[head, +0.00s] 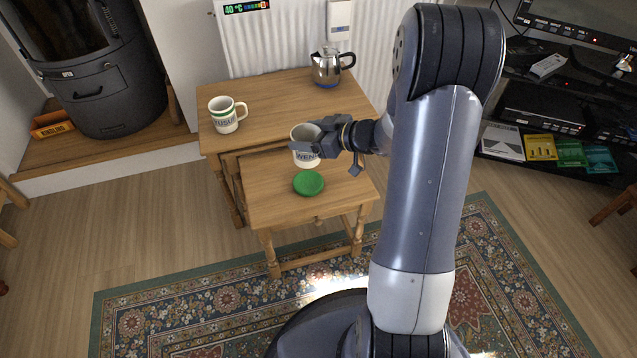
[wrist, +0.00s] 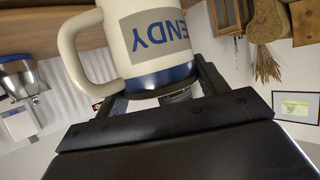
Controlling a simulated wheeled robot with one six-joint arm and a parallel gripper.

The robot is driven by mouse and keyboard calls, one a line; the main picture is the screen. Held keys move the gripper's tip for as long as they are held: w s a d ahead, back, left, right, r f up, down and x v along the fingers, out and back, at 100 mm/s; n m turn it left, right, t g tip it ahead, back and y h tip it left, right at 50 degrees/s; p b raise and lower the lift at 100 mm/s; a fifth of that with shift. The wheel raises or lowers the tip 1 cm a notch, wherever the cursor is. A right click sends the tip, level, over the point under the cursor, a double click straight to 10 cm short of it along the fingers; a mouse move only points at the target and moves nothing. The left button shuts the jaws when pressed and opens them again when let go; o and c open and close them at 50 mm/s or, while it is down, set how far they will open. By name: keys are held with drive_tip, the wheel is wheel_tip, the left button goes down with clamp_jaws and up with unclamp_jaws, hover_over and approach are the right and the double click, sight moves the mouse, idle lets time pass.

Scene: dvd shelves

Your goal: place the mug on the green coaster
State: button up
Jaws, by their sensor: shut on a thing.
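A white mug (head: 305,157) with lettering that seems to read "WENDY" is held in my gripper (head: 318,144). In the head view it is above the smaller, lower table, behind the green coaster (head: 309,183). I cannot tell its exact height. The wrist view shows the mug (wrist: 130,45) close up between the fingers, with a blue band and its handle at the left. The green coaster lies bare on the lower table, near its front. It does not show in the wrist view.
The lower table (head: 262,205) has bare wood around the coaster. A black stove (head: 95,80) stands at the left, a media shelf at the right.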

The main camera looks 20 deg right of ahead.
sight(319, 161)
wheel_tip(319, 161, down, 9)
drive_tip(key=b, duration=0.4)
drive_tip(key=shift+f, duration=0.2)
drive_tip(key=shift+f, duration=0.15)
drive_tip(key=o, duration=1.5)
drive_tip(key=shift+s+d+r, duration=0.1)
drive_tip(key=shift+d+r, duration=0.1)
drive_tip(key=shift+r, duration=0.1)
drive_tip(key=shift+p+v, duration=2.3)
drive_tip(key=shift+v, duration=3.45)
